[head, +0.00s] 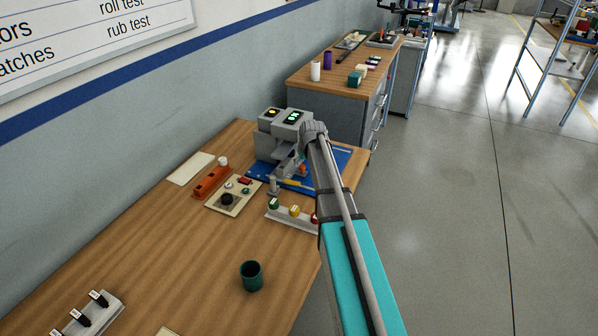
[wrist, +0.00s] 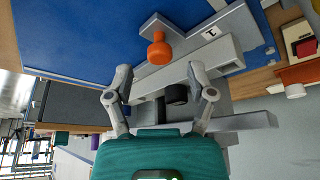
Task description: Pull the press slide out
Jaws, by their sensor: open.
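The press (head: 280,135) is a grey machine with yellow and green lights at the back of the bench, on a blue mat (head: 342,157). In the wrist view, a long grey press part (wrist: 207,58) lies across the blue mat (wrist: 75,40), beside an orange knob (wrist: 160,48). My gripper (wrist: 160,84) is open, with a finger on each side of a short black knob (wrist: 177,94). I cannot tell whether the fingers touch it. I cannot tell which part is the slide. In the head view, my arm hides part of the press.
A button panel (head: 234,195), an orange block (head: 211,182) and a rack of coloured knobs (head: 292,215) sit close in front of the press. A dark green cup (head: 251,276) stands nearer. The bench top (head: 180,255) left of the cup is clear.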

